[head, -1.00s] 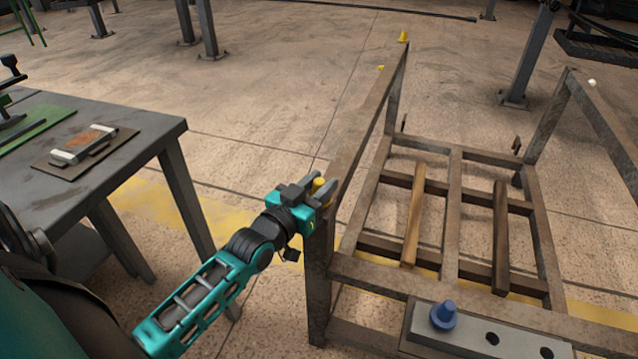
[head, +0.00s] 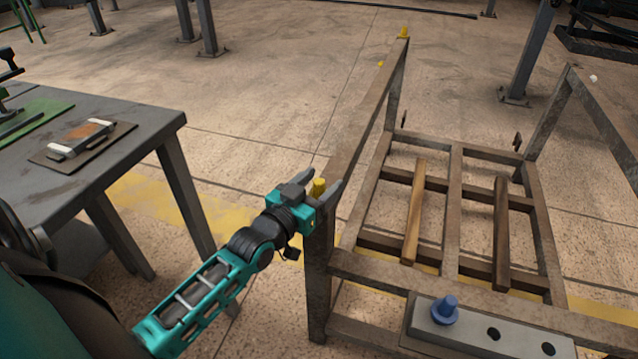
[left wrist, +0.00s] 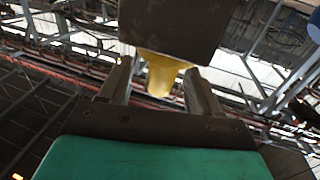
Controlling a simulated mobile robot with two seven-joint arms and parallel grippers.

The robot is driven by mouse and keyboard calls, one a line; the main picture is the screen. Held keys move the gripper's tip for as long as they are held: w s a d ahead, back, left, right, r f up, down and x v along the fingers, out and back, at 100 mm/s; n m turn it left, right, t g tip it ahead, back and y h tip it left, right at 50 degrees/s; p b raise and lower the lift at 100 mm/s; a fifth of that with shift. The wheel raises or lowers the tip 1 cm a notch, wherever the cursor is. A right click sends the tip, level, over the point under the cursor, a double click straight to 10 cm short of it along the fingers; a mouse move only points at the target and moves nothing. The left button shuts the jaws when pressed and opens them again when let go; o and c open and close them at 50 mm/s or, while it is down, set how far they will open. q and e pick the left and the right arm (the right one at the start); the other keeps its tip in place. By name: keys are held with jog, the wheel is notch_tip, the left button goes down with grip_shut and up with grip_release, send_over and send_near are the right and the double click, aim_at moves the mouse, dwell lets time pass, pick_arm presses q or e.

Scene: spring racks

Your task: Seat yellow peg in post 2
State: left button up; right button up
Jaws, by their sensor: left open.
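The yellow peg (head: 319,187) stands upright at the top of the rack's near-left corner post (head: 318,270). My left gripper (head: 320,186) is open, with one finger on each side of the peg. In the left wrist view, the yellow peg (left wrist: 160,72) shows between the spread fingers, against a dark block that fills the top middle. My right gripper is not in view.
A blue peg (head: 445,310) stands in a grey block (head: 470,332) with open holes on the rack's near rail. Small yellow pieces (head: 404,32) are at the far-left post. A work table (head: 150,125) stands left. Open floor lies beyond the rack.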

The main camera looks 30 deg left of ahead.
pick_arm(q)
jog(key=shift+f, duration=0.15)
jog(key=s+p, duration=0.2)
jog(key=s, duration=1.1)
jog(key=shift+a, duration=0.2)
